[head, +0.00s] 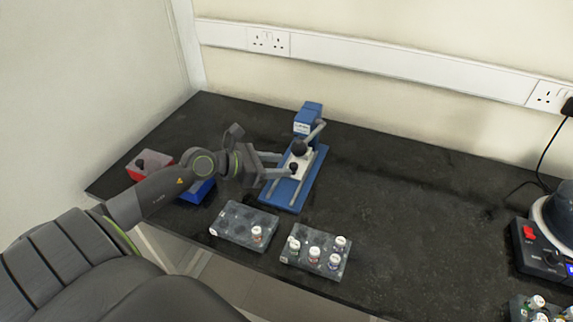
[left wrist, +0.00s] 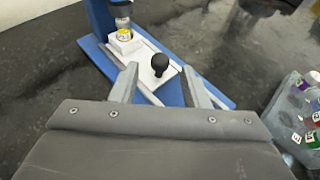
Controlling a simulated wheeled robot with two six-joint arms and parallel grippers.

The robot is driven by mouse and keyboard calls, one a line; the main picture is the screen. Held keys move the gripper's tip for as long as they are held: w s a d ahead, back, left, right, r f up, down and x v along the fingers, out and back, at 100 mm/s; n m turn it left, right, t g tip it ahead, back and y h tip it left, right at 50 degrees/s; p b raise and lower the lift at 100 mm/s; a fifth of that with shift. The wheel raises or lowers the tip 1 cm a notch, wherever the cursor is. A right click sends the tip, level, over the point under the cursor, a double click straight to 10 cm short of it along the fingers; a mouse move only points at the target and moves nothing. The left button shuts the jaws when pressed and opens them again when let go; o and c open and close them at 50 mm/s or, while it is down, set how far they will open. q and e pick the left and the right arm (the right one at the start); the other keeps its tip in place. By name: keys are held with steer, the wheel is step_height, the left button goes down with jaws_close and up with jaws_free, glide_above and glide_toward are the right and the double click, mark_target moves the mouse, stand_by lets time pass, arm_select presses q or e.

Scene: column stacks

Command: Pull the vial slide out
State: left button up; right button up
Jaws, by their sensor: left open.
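The blue press-like device (head: 311,112) stands on the dark bench, with a grey lever and a blue base with rails. Its white vial slide (left wrist: 143,58) carries a black ball knob (left wrist: 160,63) at the near end. A vial with a yellow label (left wrist: 124,31) stands on the slide's far part, under the device's head. My left gripper (left wrist: 160,72) is open, its fingers on either side of the knob, with gaps visible in the left wrist view. In the head view the left gripper (head: 286,166) reaches the slide from the left. My right gripper is not in view.
Two grey racks with white-capped vials (head: 242,223) (head: 316,258) stand near the bench's front edge. A red box (head: 134,172) and a blue box (head: 200,191) sit at left, by my arm. A black device (head: 540,250) is at right. The bench's middle right is clear.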

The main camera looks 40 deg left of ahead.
arm_select(q)
steer(key=shift+x, duration=1.5)
jaws_close()
